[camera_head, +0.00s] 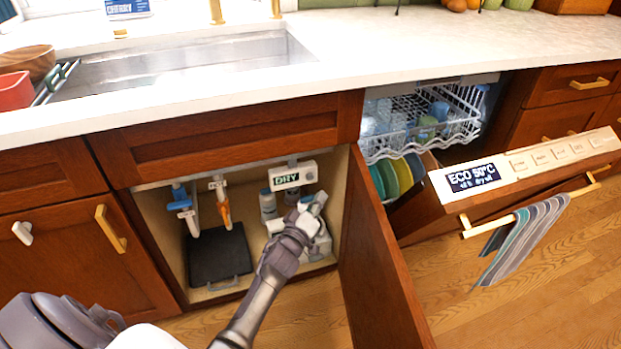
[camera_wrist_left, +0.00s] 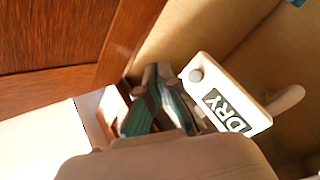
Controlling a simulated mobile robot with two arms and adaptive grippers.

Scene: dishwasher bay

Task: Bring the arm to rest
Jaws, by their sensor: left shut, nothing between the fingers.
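My left gripper (camera_head: 314,203) is inside the open cabinet under the sink, at the end of my arm that reaches up from the bottom of the head view. In the left wrist view its fingers (camera_wrist_left: 152,100) are together, with nothing between them. A white unit with a DRY label (camera_head: 292,176) is fixed near the top of the cabinet, just above the gripper in the head view. The same DRY unit (camera_wrist_left: 228,95) is right of the fingers in the wrist view. My right gripper is not in view.
The open cabinet door (camera_head: 375,262) stands right of my forearm. A black panel (camera_head: 220,256) and pipes are inside at left. Further right, the dishwasher door (camera_head: 525,170) is open, a striped towel (camera_head: 527,240) on its handle, dishes in its rack (camera_head: 420,125). The counter (camera_head: 400,48) is above.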

